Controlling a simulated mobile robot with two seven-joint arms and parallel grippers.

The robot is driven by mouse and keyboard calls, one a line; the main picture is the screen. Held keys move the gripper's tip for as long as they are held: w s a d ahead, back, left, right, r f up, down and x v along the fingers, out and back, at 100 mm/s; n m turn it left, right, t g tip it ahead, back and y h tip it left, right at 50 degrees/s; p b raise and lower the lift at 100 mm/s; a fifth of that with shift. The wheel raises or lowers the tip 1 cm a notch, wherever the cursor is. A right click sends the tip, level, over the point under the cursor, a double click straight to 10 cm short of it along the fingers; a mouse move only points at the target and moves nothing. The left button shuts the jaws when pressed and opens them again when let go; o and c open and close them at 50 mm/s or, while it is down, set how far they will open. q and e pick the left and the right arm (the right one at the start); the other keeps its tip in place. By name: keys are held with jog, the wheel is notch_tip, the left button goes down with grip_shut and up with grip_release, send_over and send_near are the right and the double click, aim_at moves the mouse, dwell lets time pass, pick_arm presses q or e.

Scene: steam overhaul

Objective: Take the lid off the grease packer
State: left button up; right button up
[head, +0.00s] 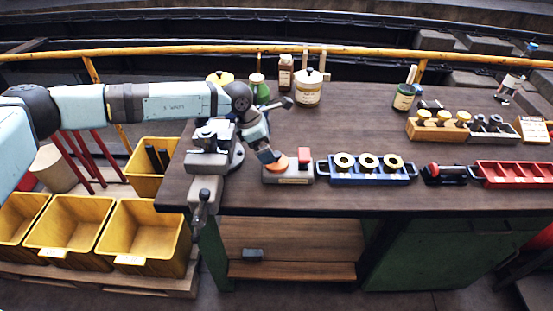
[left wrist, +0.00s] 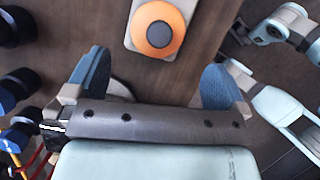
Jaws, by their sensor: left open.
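In the left wrist view the orange disc (left wrist: 158,34) has a dark centre and sits on a pale base. My left gripper (head: 268,157) reaches down just left of the orange top. In the wrist view my left gripper (left wrist: 155,82) is open, its blue fingers wide apart with nothing between them; the disc lies beyond them. My right gripper is not visible.
A grey vise (head: 207,163) stands close left of the unit. A blue tray (head: 372,181) with yellow-rimmed rings sits close to its right, then a dark tool and a red tray (head: 512,182). Jars, including a cream one (head: 308,94), stand behind. The middle of the table is clear.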

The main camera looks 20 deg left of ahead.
aim_at(276, 154)
pick_arm(q)
jog(key=shift+w+d+f, duration=0.1)
jog(key=shift+d+f, duration=0.15)
jog(key=shift+f, duration=0.45)
jog(key=x, duration=0.2)
jog(key=p+x, duration=0.1)
jog(key=x, duration=0.1)
jog(key=shift+w+d, duration=0.3)
jog(key=shift+d+f, duration=0.1)
jog(key=shift+f, duration=0.35)
jog(key=c, duration=0.9)
